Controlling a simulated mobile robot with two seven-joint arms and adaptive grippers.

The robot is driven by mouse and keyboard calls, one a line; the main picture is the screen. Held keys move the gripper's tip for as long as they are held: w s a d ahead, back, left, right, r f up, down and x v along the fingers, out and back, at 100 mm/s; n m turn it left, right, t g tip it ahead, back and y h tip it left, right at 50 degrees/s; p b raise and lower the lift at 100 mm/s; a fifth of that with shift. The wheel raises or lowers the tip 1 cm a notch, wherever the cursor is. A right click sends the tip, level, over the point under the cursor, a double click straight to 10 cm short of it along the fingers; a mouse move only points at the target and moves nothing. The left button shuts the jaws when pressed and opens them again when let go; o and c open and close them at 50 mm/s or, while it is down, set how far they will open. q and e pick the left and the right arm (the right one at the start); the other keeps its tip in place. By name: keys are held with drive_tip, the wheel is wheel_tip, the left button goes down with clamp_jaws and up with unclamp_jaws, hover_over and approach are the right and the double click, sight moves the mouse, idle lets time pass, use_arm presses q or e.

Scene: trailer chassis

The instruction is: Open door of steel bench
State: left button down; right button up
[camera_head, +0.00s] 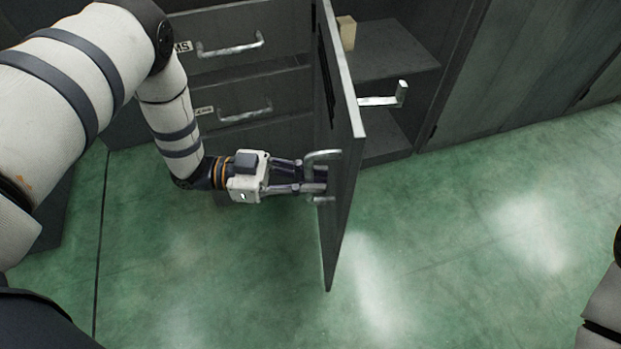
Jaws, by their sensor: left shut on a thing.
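The steel bench (290,90) is dark grey, with drawers on the left and a cupboard section on the right. Its door (343,190) stands swung out from the front, seen nearly edge-on, and the shelves behind it show. My left gripper (316,180) is at the door's handle (322,156), a metal bar on the face turned left, and is shut on it. The fingers partly hide the handle's middle. Of my right arm only a piece shows at the right edge; its gripper is out of view.
A small beige block (346,33) stands on the upper shelf (385,50). A metal bracket-like handle (385,98) shows right of the door. Drawer handles (232,45) stick out on the left. The green floor (470,240) in front and to the right is clear.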

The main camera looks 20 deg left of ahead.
use_arm(q)
drive_tip(key=shift+s+a, duration=0.1)
drive_tip(key=shift+a, duration=0.15)
drive_tip(key=c, duration=1.6)
unclamp_jaws()
drive_tip(key=v, duration=1.2)
